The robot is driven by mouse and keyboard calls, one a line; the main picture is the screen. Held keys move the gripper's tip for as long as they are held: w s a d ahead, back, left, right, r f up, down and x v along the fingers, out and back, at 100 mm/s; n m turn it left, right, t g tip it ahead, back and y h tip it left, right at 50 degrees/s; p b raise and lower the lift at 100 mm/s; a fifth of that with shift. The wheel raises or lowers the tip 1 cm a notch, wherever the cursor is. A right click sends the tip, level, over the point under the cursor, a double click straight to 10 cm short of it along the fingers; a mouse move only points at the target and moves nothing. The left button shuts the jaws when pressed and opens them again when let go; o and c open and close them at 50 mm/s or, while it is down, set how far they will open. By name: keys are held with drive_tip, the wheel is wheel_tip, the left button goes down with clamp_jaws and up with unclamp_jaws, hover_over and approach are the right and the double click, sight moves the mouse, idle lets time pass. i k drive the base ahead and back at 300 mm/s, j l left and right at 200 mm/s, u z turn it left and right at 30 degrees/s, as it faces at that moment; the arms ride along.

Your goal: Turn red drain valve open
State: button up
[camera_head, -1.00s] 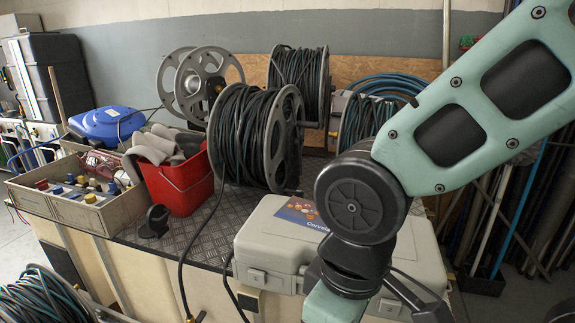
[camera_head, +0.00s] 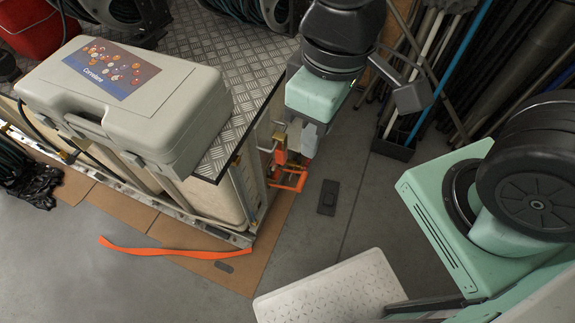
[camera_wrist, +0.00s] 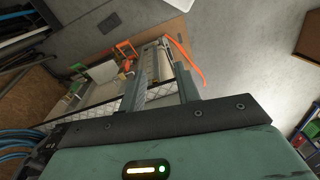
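An orange-red handle (camera_head: 293,179) sits low at the right end of the metal-topped bench, beside a small red-orange part (camera_head: 280,150) on a metal fitting. I cannot tell clearly which of these is the drain valve, or how far it is turned. In the wrist view the orange-red handle (camera_wrist: 125,48) shows beyond and left of the fingers. My gripper (camera_head: 302,140) points down beside the bench end, close above the handle, and partly hides the fitting. In the wrist view my gripper (camera_wrist: 161,75) has its fingers apart, with nothing clearly held between them.
A grey case (camera_head: 125,105) lies on the bench (camera_head: 243,105) near its edge. An orange strap (camera_head: 175,250) lies on cardboard on the floor. Poles and pipes (camera_head: 470,75) lean at the right. Grey floor (camera_head: 350,205) is open right of the bench end.

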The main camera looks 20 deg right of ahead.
sight(308, 161)
drive_tip(key=l, duration=1.1)
drive_tip(key=l+z, duration=0.2)
drive_tip(key=l, duration=0.3)
drive_tip(key=i, duration=0.05)
